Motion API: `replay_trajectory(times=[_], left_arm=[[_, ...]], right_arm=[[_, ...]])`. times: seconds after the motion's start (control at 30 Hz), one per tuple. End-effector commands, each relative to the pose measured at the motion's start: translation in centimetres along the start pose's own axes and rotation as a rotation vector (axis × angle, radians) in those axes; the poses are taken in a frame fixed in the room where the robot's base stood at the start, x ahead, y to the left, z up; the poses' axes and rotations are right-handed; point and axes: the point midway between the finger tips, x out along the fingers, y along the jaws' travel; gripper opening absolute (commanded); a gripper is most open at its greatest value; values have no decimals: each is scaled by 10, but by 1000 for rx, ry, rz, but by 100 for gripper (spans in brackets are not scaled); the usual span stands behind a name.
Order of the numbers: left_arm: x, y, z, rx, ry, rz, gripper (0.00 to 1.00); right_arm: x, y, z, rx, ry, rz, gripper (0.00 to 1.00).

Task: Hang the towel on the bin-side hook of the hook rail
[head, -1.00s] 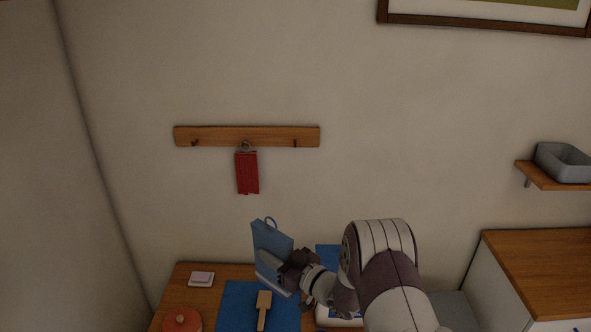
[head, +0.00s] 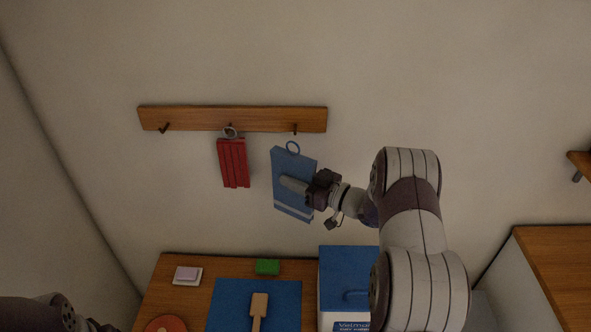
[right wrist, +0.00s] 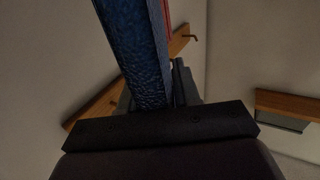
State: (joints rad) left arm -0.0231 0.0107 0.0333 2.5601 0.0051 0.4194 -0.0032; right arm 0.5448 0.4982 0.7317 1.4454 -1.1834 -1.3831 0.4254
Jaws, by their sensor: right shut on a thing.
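The blue towel (head: 295,205) has a pale stripe near its lower edge and a blue ring at its top. My right gripper (head: 296,187) is shut on it from the right, and the towel hangs slightly tilted. The wooden hook rail (head: 265,119) is on the wall above. In the head view the towel's ring appears just below the right-hand hook (head: 295,128), apart from it. In the right wrist view the towel (right wrist: 140,50) fills the middle and hides part of the rail (right wrist: 95,108). Only part of my left arm shows, at the lower left.
A red towel (head: 233,163) hangs on the middle hook, left of the blue one. The left hook (head: 164,127) is bare. Below are a blue-lidded white bin (head: 345,268), a blue mat (head: 280,300) with a wooden tool, a green block (head: 267,267) and a pale block (head: 187,274).

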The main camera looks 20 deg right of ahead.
Motion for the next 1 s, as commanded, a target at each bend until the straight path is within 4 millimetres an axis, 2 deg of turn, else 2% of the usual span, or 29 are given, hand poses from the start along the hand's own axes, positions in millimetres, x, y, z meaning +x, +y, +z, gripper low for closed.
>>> replay_trajectory(times=[1.0], left_arm=[[35,0,4,0,0,0,43]], right_arm=[[41,71,10,-1,1,0,0]])
